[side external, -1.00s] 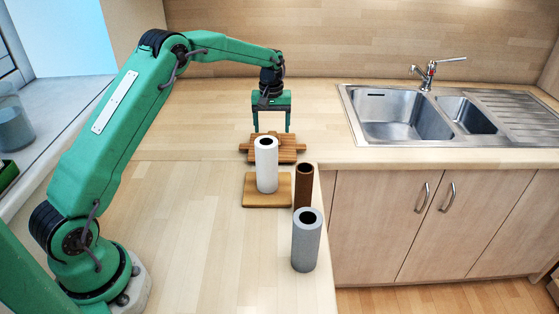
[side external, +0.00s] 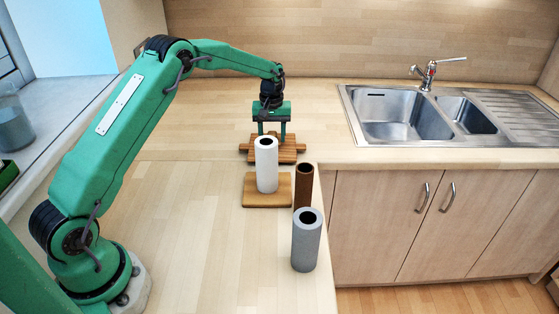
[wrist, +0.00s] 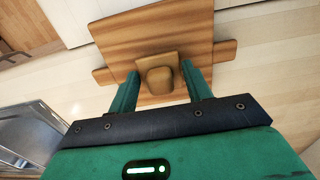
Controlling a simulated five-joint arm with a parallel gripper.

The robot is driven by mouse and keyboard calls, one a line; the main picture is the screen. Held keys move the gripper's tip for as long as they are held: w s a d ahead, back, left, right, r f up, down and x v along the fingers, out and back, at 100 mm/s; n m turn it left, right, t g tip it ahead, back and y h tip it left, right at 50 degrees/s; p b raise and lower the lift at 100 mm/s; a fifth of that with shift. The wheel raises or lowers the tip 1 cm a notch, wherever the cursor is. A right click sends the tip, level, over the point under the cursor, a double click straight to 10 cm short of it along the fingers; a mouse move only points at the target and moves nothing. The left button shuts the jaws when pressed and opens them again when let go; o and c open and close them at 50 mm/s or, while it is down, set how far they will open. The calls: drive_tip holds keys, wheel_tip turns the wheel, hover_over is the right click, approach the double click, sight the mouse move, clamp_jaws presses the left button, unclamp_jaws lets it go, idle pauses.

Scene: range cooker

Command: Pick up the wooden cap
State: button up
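The wooden cap (wrist: 159,79) is a small brown block with a rounded knob, seen in the wrist view on a striped wooden board (wrist: 135,42). The same board (side external: 289,154) lies on the counter in the side view, where the cap is mostly hidden behind a white cylinder and my gripper. My gripper (side external: 272,133) points down over the board. Its fingers are spread in the wrist view (wrist: 160,73), one on each side of the cap, with gaps visible. It is open and holds nothing.
The white cylinder (side external: 267,168) stands on a smaller wooden board (side external: 252,190) in front of my gripper. A brown tube (side external: 304,188) and a grey cylinder (side external: 305,245) stand near the counter's right edge. A sink (side external: 395,118) is at the right. The counter's left part is clear.

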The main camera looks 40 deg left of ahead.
sight(273, 134)
drive_tip(key=c, duration=0.4)
drive_tip(key=shift+r, duration=0.2)
drive_tip(key=shift+c, duration=0.2)
drive_tip(key=shift+r, duration=0.55)
drive_tip(key=r, duration=0.3)
drive_tip(key=shift+d, duration=0.25)
drive_tip(key=s+d+r, duration=0.4)
drive_tip(key=d+r, duration=0.2)
drive_tip(key=d, duration=0.4)
drive_tip(key=shift+d+r, duration=0.25)
drive_tip(key=shift+r, duration=0.05)
drive_tip(key=s+d+r, duration=0.1)
drive_tip(key=s+r, duration=0.7)
drive_tip(key=s, duration=0.1)
drive_tip(key=shift+s+r, duration=0.25)
